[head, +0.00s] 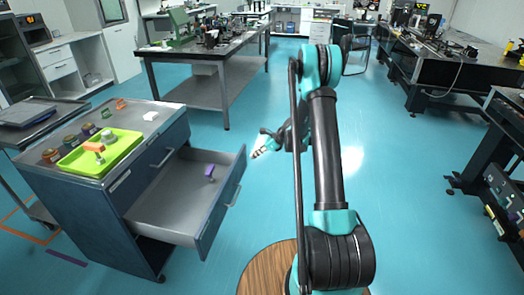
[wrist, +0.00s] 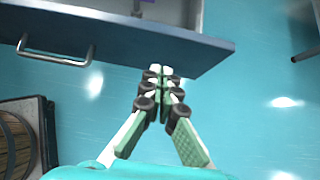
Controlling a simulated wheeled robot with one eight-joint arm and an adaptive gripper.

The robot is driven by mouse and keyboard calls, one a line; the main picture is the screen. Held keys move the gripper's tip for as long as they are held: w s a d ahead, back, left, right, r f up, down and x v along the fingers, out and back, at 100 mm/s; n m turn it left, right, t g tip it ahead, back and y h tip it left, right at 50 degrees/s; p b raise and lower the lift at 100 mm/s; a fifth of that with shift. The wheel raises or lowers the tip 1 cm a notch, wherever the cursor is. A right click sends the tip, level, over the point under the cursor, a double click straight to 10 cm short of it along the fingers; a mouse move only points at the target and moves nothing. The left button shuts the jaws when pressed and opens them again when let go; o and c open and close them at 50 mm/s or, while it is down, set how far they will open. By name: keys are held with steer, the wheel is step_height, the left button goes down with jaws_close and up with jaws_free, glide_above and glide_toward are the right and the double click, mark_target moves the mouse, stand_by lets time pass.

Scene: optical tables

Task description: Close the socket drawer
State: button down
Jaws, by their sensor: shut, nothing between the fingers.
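The socket drawer (head: 165,200) stands pulled out of the blue-grey cabinet (head: 80,215) at the left. It is open, with a small purple item (head: 209,172) lying inside. Its blue front panel and bar handle (head: 235,193) face right, towards my arm. My gripper (head: 257,154) is shut and empty, just right of the drawer's far front corner. In the wrist view, my gripper (wrist: 162,72) points at the drawer front (wrist: 130,42) near its right end, with the drawer handle (wrist: 56,54) to the left. I cannot tell whether the fingertips touch the panel.
A green tray (head: 125,140) with an orange-topped item and several small jars sits on the cabinet top. A workbench (head: 205,85) stands behind, and dark optical tables (head: 455,70) stand at the right. The blue floor right of the drawer is clear.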

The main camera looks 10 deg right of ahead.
mark_target(240, 158)
steer(key=a, duration=0.2)
steer(key=w+a, duration=0.1)
steer(key=shift+w+a+f, duration=0.1)
steer(key=shift+a+f, duration=0.15)
steer(key=shift+f, duration=0.15)
steer(key=shift+w+a, duration=0.2)
steer(key=shift+a, duration=0.35)
steer(key=w+a, duration=0.4)
steer(key=a, duration=0.9)
steer(key=w+a, duration=0.5)
steer(key=a, duration=0.8)
steer(key=shift+w+a, duration=0.2)
steer(key=shift+w, duration=0.1)
steer(key=shift+d, duration=0.1)
